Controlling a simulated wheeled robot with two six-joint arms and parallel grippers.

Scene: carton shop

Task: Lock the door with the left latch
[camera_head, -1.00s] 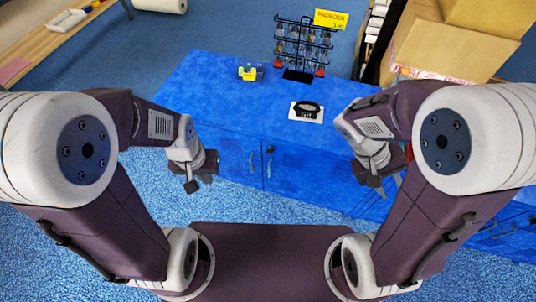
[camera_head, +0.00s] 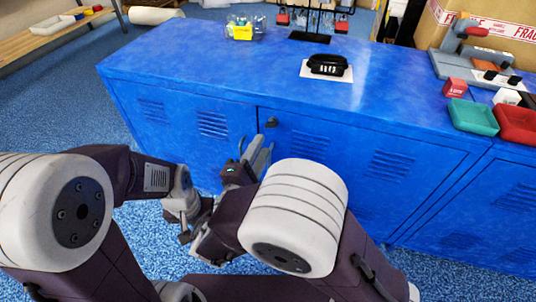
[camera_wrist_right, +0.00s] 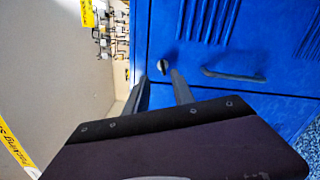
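The blue cabinet's right-hand door (camera_head: 340,160) carries a small dark latch knob (camera_head: 271,122) near its top inner corner. The knob also shows in the right wrist view (camera_wrist_right: 163,66), in line with the gap between my right fingertips. My right gripper (camera_head: 261,150) is open and empty, its fingers pointing at the knob; I cannot tell whether they touch it. That door's bar handle (camera_wrist_right: 232,75) is hidden in the head view. The left-hand door (camera_head: 195,130) has a handle (camera_head: 241,145) beside the seam. Both doors look closed. My left gripper (camera_head: 186,236) is low at left, its fingers unclear.
On the cabinet top (camera_head: 200,70) are a black combination lock on a white card (camera_head: 327,70), a clear bin (camera_head: 243,28) and a padlock rack (camera_head: 310,20). Green (camera_head: 473,117) and red trays (camera_head: 515,123) sit at right. My arms crowd together before the doors.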

